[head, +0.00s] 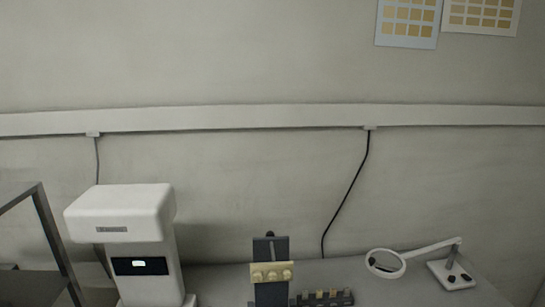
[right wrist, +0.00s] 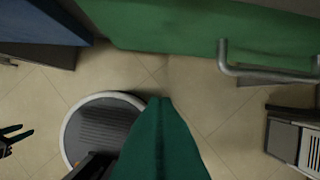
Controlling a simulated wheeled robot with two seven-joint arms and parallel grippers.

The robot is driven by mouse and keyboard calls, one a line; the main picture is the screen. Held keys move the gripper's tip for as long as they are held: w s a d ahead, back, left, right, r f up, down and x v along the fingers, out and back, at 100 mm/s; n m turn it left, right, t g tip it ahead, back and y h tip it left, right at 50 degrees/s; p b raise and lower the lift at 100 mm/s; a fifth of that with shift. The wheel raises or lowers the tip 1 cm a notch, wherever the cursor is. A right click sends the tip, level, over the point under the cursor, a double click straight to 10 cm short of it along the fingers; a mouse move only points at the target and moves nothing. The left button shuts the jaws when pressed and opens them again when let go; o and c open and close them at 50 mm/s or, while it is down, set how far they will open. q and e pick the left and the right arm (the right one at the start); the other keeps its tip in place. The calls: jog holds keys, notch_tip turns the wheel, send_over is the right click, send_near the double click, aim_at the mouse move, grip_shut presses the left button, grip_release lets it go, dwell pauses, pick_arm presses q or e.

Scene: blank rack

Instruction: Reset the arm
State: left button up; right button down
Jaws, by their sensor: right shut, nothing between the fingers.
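My right gripper (right wrist: 160,102) shows in the right wrist view as two long teal fingers pressed together, coming up from the bottom edge. It is shut and empty. It hangs over a tiled floor, apart from everything around it. Neither gripper shows in the head view.
In the head view, a white instrument (head: 148,270), a dark stand (head: 270,295) with a cream block (head: 271,272), a small dark rack (head: 336,298) and a magnifier (head: 385,263) stand along the wall. The right wrist view shows a green panel (right wrist: 170,25) and a metal handle (right wrist: 262,72).

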notch_tip(320, 180, down, 13)
jog(key=s, duration=0.3)
jog(key=s+d+f+g, duration=0.2)
jog(key=s+d+f, duration=0.1)
jog(key=s+f, duration=1.3)
jog(key=shift+s+d+f, duration=0.15)
jog(key=shift+s+f, duration=0.05)
jog(key=shift+f, duration=0.2)
